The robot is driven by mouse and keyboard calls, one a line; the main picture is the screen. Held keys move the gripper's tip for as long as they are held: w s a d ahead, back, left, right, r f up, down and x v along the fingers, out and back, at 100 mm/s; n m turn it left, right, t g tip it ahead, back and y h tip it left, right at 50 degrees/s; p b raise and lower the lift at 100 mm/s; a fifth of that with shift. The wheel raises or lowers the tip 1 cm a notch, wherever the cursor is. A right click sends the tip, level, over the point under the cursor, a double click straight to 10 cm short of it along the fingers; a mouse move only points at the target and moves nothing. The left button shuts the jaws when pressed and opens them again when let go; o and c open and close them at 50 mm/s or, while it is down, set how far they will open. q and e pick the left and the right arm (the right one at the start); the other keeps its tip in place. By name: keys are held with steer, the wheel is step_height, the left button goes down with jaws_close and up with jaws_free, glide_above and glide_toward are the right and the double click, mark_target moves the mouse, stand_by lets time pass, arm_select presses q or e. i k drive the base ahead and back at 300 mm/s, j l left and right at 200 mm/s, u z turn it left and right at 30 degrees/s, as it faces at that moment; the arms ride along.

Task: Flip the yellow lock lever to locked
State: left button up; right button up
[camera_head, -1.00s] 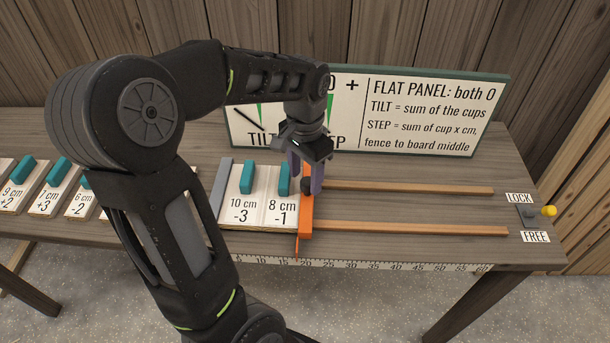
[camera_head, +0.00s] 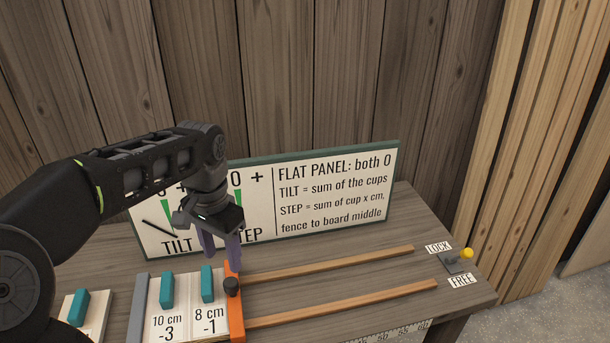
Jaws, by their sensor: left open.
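The yellow lock lever (camera_head: 467,253) is a yellow knob on a small grey base (camera_head: 454,263) at the right end of the table. A LOCK label (camera_head: 438,247) lies behind the base and a FREE label (camera_head: 462,280) in front of it. The knob points to the right, and I cannot tell firmly which label it favours. My left gripper (camera_head: 220,262) points down, open and empty, just behind the black knob (camera_head: 231,286) of the orange fence (camera_head: 236,317). It is far to the left of the lever. My right gripper is not in view.
Two wooden rails (camera_head: 340,303) run from the orange fence toward the lever. A green-framed sign (camera_head: 335,200) stands at the back. The table (camera_head: 415,220) is clear around the lever.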

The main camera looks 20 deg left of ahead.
mark_target(466, 254)
steer(key=k, duration=1)
